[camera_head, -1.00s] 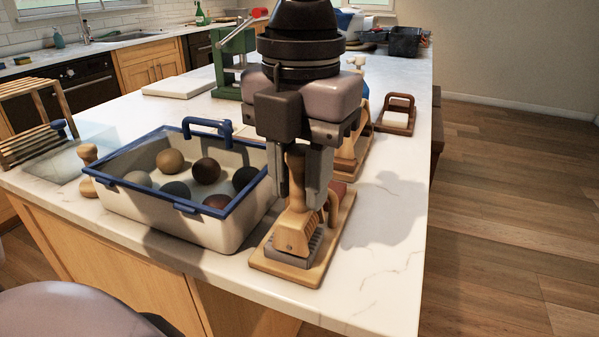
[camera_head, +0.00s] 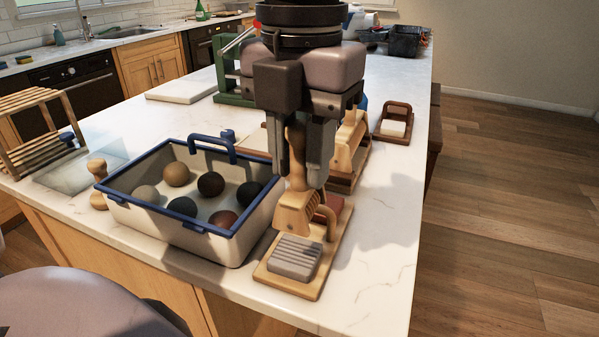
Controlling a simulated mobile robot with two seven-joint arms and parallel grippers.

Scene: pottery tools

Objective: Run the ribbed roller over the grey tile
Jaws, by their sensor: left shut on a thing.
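My left gripper (camera_head: 304,178) points down and is shut on the upright wooden handle of the ribbed roller (camera_head: 296,212). The roller's pale wooden head is just behind the grey tile (camera_head: 295,257); I cannot tell whether it touches the tile's far edge. The tile lies at the near end of a wooden board (camera_head: 312,285), and parallel grooves show across its top. A wooden loop handle (camera_head: 331,222) and a reddish-brown piece (camera_head: 338,203) are on the board behind, partly hidden by the roller and gripper. My right gripper is not in view.
A blue-rimmed bin (camera_head: 195,239) with several clay balls stands close on the left. A wooden rack (camera_head: 347,150) is behind the board, and a brown tray with a pale block (camera_head: 394,123) farther back. The counter right of the board is clear; its right edge is near.

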